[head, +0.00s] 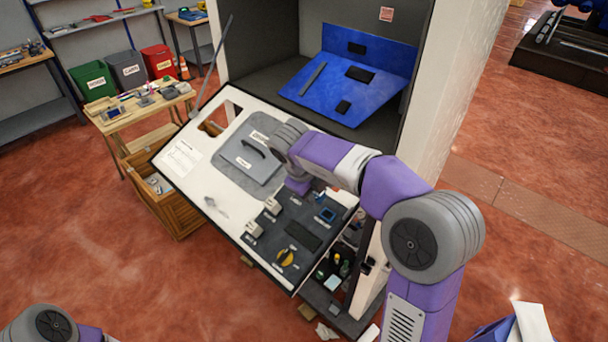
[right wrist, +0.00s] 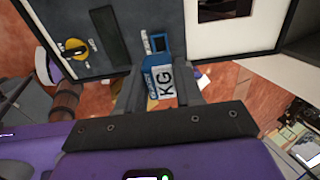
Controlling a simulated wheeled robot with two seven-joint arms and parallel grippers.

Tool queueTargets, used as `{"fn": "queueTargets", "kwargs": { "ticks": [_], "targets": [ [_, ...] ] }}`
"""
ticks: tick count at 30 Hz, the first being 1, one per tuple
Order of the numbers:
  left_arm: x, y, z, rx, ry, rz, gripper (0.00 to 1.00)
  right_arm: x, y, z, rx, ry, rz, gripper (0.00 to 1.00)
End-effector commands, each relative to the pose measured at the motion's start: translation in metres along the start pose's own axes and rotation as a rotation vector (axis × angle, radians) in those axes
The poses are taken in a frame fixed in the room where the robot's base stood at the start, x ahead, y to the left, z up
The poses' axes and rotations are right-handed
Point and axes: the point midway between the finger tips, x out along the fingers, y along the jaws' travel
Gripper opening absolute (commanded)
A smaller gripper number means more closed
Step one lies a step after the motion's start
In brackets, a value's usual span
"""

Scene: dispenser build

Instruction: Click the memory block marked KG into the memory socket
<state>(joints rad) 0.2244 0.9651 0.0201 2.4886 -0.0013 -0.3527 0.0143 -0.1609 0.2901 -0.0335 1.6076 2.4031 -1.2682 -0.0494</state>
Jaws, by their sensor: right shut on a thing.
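The memory block (right wrist: 161,82), blue with a white label reading KG, is between the fingers of my right gripper (right wrist: 158,92) in the right wrist view. My right gripper is shut on it. Just beyond the block's far end is a blue-framed square with a dark middle (right wrist: 157,42), likely the memory socket. It also shows on the dark panel in the head view (head: 327,214). I cannot tell whether block and socket touch. In the head view my right gripper (head: 304,188) is over the panel, partly hidden by my arm. My left gripper is out of view.
A blue board (head: 350,75) stands behind.

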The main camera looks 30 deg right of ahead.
Motion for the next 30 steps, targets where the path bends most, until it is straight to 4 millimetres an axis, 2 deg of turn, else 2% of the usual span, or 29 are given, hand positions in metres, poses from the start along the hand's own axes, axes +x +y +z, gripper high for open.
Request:
{"fn": "queueTargets", "kwargs": {
  "ticks": [7, 14, 30],
  "targets": [
    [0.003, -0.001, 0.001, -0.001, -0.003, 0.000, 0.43, 0.008, 0.000, 0.000, -0.001, 0.000, -0.003, 0.00],
    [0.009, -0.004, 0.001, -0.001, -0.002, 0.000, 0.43, 0.027, 0.000, -0.001, -0.001, 0.001, -0.003, 0.00],
    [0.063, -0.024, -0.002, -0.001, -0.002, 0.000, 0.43, 0.079, 0.001, 0.000, -0.001, -0.001, -0.003, 0.00]
  ]
}}
